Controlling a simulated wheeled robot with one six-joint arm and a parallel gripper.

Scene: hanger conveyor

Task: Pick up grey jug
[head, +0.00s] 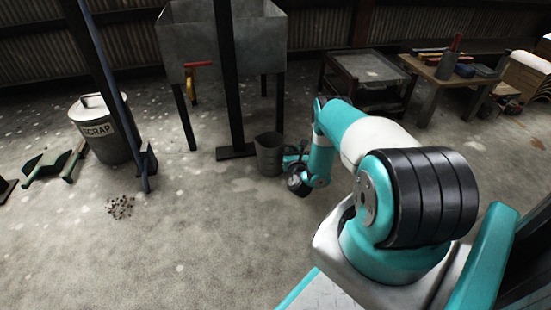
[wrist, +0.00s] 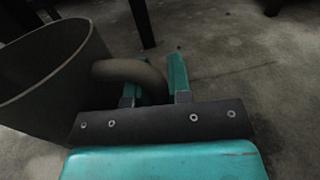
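The grey jug (head: 269,154) stands upright on the concrete floor beside the foot of a dark post. In the wrist view the jug (wrist: 40,75) fills the left side, with its open rim facing up and its curved handle (wrist: 125,70) reaching right. My gripper (wrist: 154,88) is at the handle with its teal fingers apart. The handle's outer part lies between the fingers, and the handle hides part of the left finger. I see no clear grip on it. In the head view my gripper (head: 293,160) is low, just right of the jug, partly hidden by my arm.
The dark post (head: 232,80) and its flat foot (head: 236,152) are close left of the jug. A grey metal bin on legs (head: 222,45) stands behind. A scrap can (head: 100,130) and a slanted post (head: 110,95) are at left. Low tables (head: 370,68) stand at back right.

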